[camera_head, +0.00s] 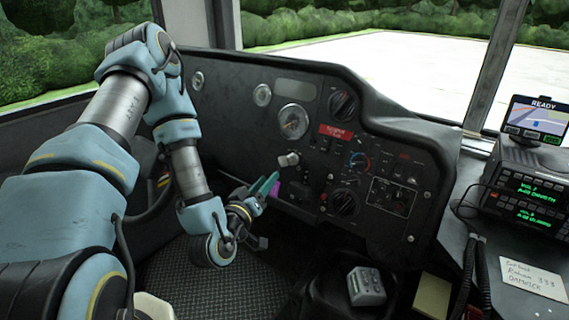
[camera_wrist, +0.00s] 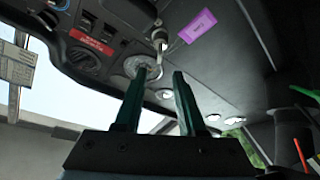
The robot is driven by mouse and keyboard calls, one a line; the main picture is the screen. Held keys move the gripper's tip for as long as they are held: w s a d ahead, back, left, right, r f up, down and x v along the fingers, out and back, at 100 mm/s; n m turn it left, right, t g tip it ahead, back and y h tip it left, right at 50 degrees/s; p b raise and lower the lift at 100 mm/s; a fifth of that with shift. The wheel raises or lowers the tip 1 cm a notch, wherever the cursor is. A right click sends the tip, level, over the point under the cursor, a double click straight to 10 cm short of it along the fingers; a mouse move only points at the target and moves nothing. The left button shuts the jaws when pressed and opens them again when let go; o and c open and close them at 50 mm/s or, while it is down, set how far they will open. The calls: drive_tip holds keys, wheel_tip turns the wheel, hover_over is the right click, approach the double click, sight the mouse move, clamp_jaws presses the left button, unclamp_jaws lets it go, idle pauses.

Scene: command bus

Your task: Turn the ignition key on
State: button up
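A silver knob-like part (camera_head: 289,160) sticks out of the black dashboard, below and left of the red label. It also shows near the top of the wrist view (camera_wrist: 158,36), beyond my fingertips. A purple tag (camera_head: 274,189) is just below and left of it, partly behind my fingers; it shows whole in the wrist view (camera_wrist: 197,26). I cannot tell whether the silver part is the ignition key or whether the tag hangs from it. My gripper (camera_head: 268,183) is in front of the dashboard. In the wrist view its two green fingers (camera_wrist: 160,73) stand apart with nothing between them.
The dashboard (camera_head: 225,75) carries a round gauge (camera_head: 293,121), a red label (camera_head: 336,132) and several dials and switches. A grey control box (camera_head: 366,286) stands below right. A navigation screen (camera_head: 537,115) is at the far right. The ribbed floor (camera_head: 185,280) below my gripper is clear.

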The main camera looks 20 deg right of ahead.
sight(282, 159)
drive_tip(key=b+x, duration=0.5)
drive_tip(key=x, duration=0.4)
drive_tip(key=shift+w+d+r, duration=0.1)
drive_tip(key=shift+w+r, duration=0.05)
drive_tip(key=shift+w, duration=0.05)
drive_tip(key=shift+w+d, duration=0.45)
drive_tip(key=shift+d, duration=0.05)
drive_tip(key=shift+c, duration=0.3)
clamp_jaws()
idle(0.6)
